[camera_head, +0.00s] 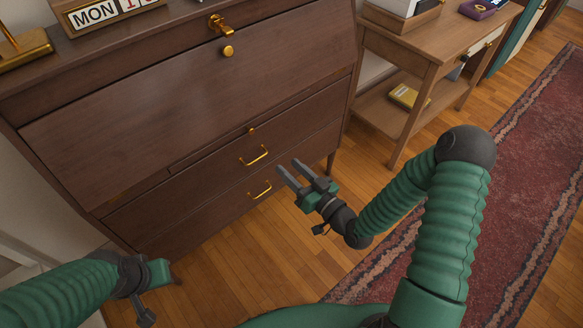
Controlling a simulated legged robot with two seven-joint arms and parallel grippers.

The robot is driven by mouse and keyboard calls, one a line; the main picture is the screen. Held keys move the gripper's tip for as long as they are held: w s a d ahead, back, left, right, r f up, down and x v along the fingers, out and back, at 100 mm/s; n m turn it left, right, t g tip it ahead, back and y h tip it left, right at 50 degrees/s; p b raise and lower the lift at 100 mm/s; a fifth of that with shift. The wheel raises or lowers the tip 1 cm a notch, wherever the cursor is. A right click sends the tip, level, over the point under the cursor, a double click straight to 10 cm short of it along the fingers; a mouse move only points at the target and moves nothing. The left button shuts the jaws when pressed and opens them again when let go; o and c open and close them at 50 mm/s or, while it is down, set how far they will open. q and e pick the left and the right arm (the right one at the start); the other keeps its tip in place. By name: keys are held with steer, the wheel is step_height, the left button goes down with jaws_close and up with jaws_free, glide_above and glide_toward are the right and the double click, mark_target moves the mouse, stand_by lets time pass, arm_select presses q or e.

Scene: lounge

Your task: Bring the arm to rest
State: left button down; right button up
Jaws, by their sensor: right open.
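My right gripper (304,174) is open and empty. It hangs in front of the lower drawers of a dark wooden secretary desk (180,112), to the right of the brass drawer handles, and appears apart from them. My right arm, in green ribbed sleeves, bends at a dark elbow at the right. My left gripper (162,295) is at the lower left, in front of the desk's foot. Its fingers are small and partly hidden, so its opening does not show clearly.
A wooden side table (440,48) with a lower shelf stands right of the desk. A yellow book (408,97) lies on that shelf. A red patterned rug (535,140) covers the floor at right. A calendar block (95,14) stands on the desk top. Wooden floor (240,250) lies clear in front.

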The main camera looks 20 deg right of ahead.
stand_by(0.3)
steer(key=s+f+n+g+h, duration=0.3)
steer(key=f+g, duration=0.4)
steer(key=g, duration=0.1)
steer(key=s+d+r+m+g+h, duration=0.1)
steer(key=s+r+m+g+h, duration=0.35)
steer(key=s, duration=0.95)
step_height(320, 180, up, 23)
steer(key=n+g+y+p, duration=0.1)
steer(key=g+p, duration=0.1)
steer(key=p, duration=2)
steer(key=shift+s+d, duration=0.15)
steer(key=shift+s, duration=0.1)
